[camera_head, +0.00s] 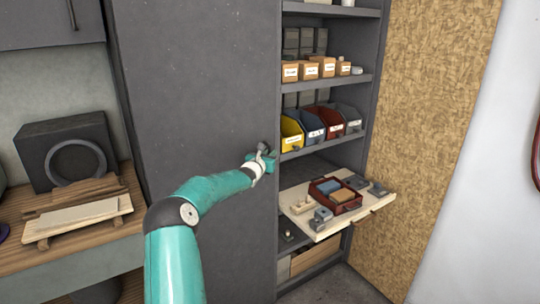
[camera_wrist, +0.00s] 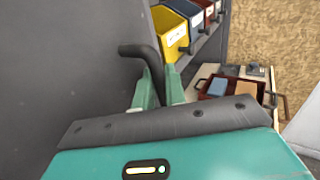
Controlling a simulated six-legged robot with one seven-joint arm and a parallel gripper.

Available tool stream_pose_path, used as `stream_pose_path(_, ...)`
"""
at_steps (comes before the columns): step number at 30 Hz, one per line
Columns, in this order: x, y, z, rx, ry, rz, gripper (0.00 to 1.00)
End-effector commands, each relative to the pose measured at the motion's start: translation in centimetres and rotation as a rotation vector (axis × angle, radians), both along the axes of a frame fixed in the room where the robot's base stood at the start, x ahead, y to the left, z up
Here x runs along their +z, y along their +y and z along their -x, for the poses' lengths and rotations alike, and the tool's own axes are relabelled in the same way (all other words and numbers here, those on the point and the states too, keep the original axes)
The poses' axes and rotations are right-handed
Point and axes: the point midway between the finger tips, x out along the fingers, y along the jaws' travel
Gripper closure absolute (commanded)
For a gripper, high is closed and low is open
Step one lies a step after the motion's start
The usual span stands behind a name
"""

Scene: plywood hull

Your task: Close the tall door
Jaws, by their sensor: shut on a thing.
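The tall door (camera_head: 200,90) is a dark grey panel standing open at the left of the shelf unit. It fills the left side of the wrist view (camera_wrist: 60,60). Its dark bent lever handle (camera_wrist: 143,52) sticks out near the door's edge. My gripper (camera_head: 262,157) is at the handle, and in the wrist view its two teal fingers (camera_wrist: 158,92) are shut around the handle's shaft. In the head view the handle is mostly hidden by my gripper.
The open shelf unit (camera_head: 325,77) holds boxes and coloured bins (camera_head: 312,126). A pulled-out wooden tray (camera_head: 335,228) with a red box juts forward at the right of the door. A workbench (camera_head: 75,240) with a black speaker-like box (camera_head: 65,150) stands at left.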

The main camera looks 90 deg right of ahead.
Motion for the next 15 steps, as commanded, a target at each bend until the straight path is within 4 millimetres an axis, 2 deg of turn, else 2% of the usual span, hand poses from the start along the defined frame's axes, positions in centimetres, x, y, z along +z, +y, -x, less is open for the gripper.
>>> stream_pose_path(1, 0.2, -0.21, -0.64, 0.01, -0.001, 0.003, 1.0)
stream_pose_path(15, 0.34, -0.35, -1.1, 0.017, -0.001, 0.005, 1.0)
